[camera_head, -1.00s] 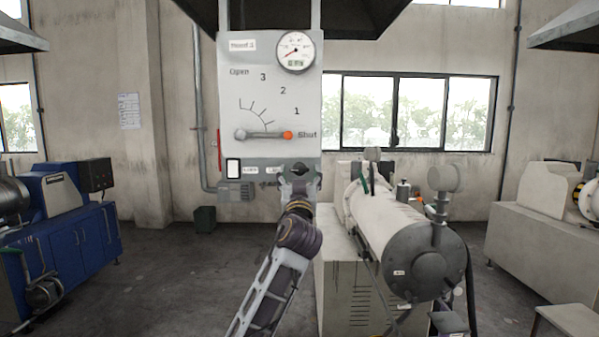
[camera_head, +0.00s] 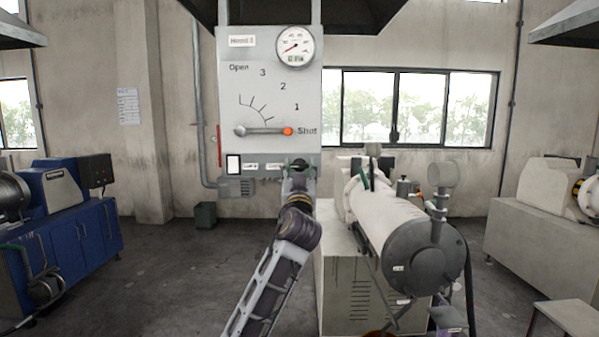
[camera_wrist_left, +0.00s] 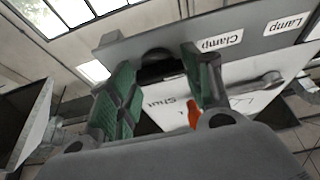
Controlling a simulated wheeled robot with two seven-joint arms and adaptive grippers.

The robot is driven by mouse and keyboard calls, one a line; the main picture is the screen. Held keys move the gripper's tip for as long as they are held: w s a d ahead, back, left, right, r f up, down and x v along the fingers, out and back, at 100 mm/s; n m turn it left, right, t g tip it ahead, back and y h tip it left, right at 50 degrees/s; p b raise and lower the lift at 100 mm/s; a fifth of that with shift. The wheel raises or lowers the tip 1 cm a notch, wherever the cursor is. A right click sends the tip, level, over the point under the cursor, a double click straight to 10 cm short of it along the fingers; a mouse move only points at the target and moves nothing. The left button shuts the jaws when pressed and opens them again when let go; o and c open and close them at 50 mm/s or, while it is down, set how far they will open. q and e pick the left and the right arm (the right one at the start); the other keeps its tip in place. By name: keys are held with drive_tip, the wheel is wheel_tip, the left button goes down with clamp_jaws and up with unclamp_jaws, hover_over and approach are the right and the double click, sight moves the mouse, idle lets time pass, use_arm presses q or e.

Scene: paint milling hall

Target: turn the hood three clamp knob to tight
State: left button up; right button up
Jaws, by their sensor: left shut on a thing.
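The hood panel (camera_head: 268,90) hangs ahead as a light grey board; its top label is too blurred to read surely. At its lower edge is the dark clamp knob (camera_head: 299,162), mostly hidden by my left gripper (camera_head: 298,168). In the left wrist view the dark knob (camera_wrist_left: 157,70) sits between the green-padded fingers of the gripper (camera_wrist_left: 163,72), beside the "Clamp" label (camera_wrist_left: 222,40). The left gripper is shut on the knob. The knob's pointer mark and setting cannot be made out. My right gripper is not in view.
Just above the knob, a damper lever (camera_head: 263,131) with an orange end lies level, pointing at "Shut". A gauge (camera_head: 295,46) is at the panel's top right. A white mill (camera_head: 385,222) stands close on the right, a blue machine (camera_head: 65,215) at left.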

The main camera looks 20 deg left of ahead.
use_arm(q)
drive_tip(key=shift+m, duration=0.5)
drive_tip(key=shift+a+m+h, duration=0.1)
drive_tip(key=shift+m+h, duration=0.2)
drive_tip(key=shift+h, duration=0.1)
drive_tip(key=shift+m+h, duration=0.8)
drive_tip(key=shift+m, duration=0.8)
drive_tip(key=m+h, duration=0.1)
drive_tip(key=m, duration=0.1)
drive_tip(key=m+h, duration=0.1)
drive_tip(key=m, duration=0.2)
drive_tip(key=m+h, duration=0.1)
drive_tip(key=m, duration=0.2)
drive_tip(key=shift+a+r+g+h, duration=0.15)
drive_tip(key=shift+a+g+h, duration=0.15)
drive_tip(key=shift+h, duration=0.1)
drive_tip(key=m+h, duration=0.1)
drive_tip(key=m, duration=0.1)
drive_tip(key=m+g, duration=0.1)
drive_tip(key=m, duration=0.2)
drive_tip(key=shift+s+r+m+h, duration=0.1)
drive_tip(key=shift+r+m+h, duration=0.05)
drive_tip(key=shift+m+h, duration=0.2)
drive_tip(key=shift+m+g, duration=1)
drive_tip(key=shift+m, duration=1.05)
drive_tip(key=o, duration=1)
drive_tip(key=shift+r, duration=0.1)
